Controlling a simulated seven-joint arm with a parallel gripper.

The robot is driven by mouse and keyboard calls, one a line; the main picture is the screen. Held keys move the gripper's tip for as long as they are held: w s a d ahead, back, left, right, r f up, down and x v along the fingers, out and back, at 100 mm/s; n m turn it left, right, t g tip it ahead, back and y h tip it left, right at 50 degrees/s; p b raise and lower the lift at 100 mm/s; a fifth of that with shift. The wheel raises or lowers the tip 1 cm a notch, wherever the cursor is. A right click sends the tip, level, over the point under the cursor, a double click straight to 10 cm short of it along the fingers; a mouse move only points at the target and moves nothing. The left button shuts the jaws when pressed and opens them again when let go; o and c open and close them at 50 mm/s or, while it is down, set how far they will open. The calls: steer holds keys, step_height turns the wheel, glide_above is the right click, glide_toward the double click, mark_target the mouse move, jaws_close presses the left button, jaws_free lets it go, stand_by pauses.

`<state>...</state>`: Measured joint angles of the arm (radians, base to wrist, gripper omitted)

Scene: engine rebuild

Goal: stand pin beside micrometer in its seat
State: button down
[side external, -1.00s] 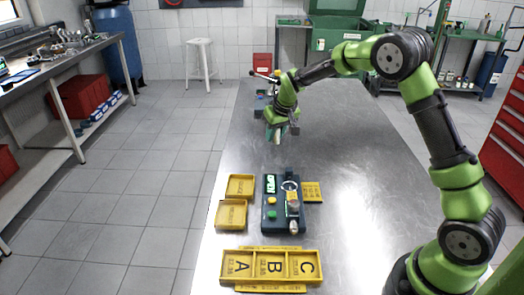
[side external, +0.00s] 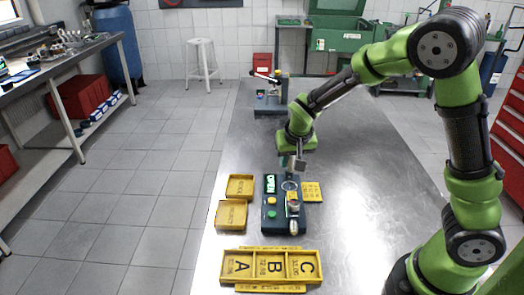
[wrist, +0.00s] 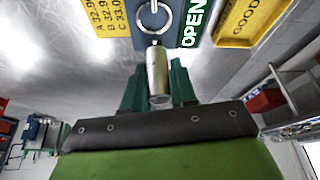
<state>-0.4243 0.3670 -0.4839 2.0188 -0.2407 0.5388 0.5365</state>
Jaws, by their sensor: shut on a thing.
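My gripper (side external: 290,166) is shut on a grey metal pin above the table, just behind the micrometer station. In the wrist view the pin (wrist: 158,72) sits between the green fingers. The micrometer (side external: 293,207), with a round frame, lies on a dark blue station (side external: 269,226) bearing a lit OPEN sign and yellow and green buttons. Its ring (wrist: 152,15) shows at the top of the wrist view, beyond the pin. The pin is apart from the station as far as I can see. I cannot make out the pin's seat.
Two yellow trays (side external: 240,186) (side external: 231,215) stand left of the station. A yellow plate with figures (side external: 313,192) lies at its right. A yellow A-B-C tray (side external: 250,252) is in front. A dark fixture (side external: 268,107) stands at the back. The table's right side is clear.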

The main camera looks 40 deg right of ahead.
mark_target(291, 185)
steer(key=shift+f, duration=2.85)
steer(key=c, duration=0.8)
jaws_free()
steer(key=shift+s+d, duration=0.1)
steer(key=shift+d, duration=0.15)
steer(key=shift+s+r, duration=0.15)
steer(key=shift+r, duration=0.35)
steer(key=w+a+v, duration=0.1)
steer(key=v, duration=1.6)
steer(key=shift+r, duration=0.25)
